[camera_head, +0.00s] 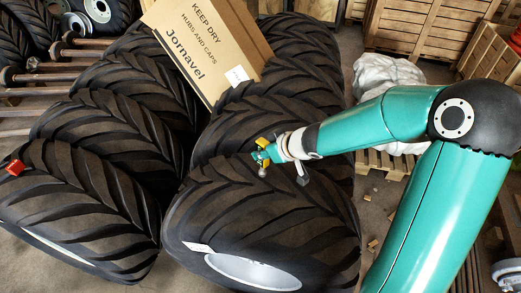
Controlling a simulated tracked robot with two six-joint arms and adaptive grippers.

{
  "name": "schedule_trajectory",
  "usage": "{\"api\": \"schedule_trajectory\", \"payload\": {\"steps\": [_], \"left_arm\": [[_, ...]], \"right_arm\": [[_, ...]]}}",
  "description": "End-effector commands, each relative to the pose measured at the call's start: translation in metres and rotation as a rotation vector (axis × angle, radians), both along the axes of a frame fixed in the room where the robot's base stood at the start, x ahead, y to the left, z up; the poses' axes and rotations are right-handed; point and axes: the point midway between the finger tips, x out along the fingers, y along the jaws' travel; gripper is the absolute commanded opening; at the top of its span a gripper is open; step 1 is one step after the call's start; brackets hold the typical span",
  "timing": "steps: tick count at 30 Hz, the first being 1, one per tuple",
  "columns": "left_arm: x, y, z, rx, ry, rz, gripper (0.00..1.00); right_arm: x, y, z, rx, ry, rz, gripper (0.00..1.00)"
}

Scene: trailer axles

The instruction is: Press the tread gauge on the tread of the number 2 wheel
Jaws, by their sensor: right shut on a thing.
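My right arm comes in from the right, and its gripper (266,157) is over the middle row of big black tyres. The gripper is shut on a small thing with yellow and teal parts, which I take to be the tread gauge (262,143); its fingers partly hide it. It is just above the back edge of the nearest wheel (255,215) in that row. I cannot tell whether it touches the tread. That wheel has a pale rim and a small white tag. No wheel number is readable, so I cannot tell which is number 2. My left gripper is out of view.
A cardboard box (205,45) marked "Jornavel" leans on the tyres behind. Axles (65,67) lie at far left. Wooden crates (425,30) and a white wrapped heap (385,75) stand back right.

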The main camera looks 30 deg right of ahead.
Motion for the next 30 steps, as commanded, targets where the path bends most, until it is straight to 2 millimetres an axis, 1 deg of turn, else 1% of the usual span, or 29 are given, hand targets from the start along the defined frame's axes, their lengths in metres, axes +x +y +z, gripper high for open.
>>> {"api": "schedule_trajectory", "payload": {"steps": [1,12,18,24,30], "left_arm": [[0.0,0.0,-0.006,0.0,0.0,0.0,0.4],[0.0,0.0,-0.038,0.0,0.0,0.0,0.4],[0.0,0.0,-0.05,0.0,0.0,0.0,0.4],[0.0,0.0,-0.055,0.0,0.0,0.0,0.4],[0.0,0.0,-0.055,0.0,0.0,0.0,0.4]], "right_arm": [[0.001,0.0,-0.005,0.0,-0.001,0.001,0.0],[0.003,0.003,-0.039,0.0,-0.002,0.008,0.0],[0.003,0.004,-0.052,-0.001,-0.002,0.01,0.0],[0.004,0.005,-0.057,-0.001,-0.002,0.011,0.0],[0.004,0.005,-0.057,0.0,-0.002,0.011,0.0]]}}
